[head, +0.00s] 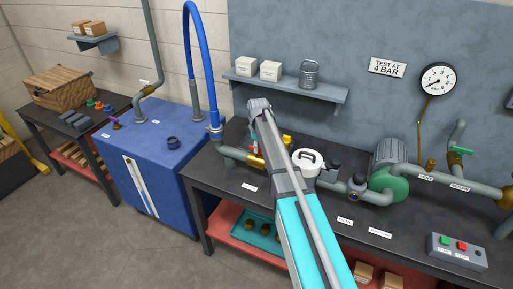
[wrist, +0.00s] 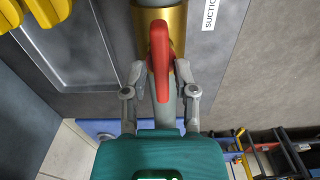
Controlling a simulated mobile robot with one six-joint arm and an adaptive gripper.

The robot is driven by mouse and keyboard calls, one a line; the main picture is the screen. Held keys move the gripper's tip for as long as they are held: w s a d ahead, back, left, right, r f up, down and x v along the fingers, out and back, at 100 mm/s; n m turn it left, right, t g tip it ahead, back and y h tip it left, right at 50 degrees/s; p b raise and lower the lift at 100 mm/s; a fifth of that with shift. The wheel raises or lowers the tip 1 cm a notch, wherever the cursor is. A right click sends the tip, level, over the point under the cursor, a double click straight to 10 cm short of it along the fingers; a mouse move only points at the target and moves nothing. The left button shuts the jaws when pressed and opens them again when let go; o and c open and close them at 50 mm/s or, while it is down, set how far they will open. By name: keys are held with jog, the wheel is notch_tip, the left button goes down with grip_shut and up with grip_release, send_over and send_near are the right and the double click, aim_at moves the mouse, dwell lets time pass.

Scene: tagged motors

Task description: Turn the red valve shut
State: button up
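The red valve handle (wrist: 160,62) is a lever on a brass valve body (wrist: 174,22) on a grey pipe. In the wrist view the handle lies between the two fingers of my gripper (wrist: 161,75), with a small gap on each side. The fingers are apart and not closed on it. In the head view the brass valve body (head: 255,161) shows on the pipe over the dark bench, left of my arm. My arm hides the fingertips there, and I cannot make out the handle for certain.
Yellow parts (wrist: 45,10) stand close by at the upper left in the wrist view. A "SUCTION" label (wrist: 210,12) lies beside the pipe.

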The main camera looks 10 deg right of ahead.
grip_shut()
jog(key=shift+a, duration=0.25)
jog(key=shift+d, duration=0.15)
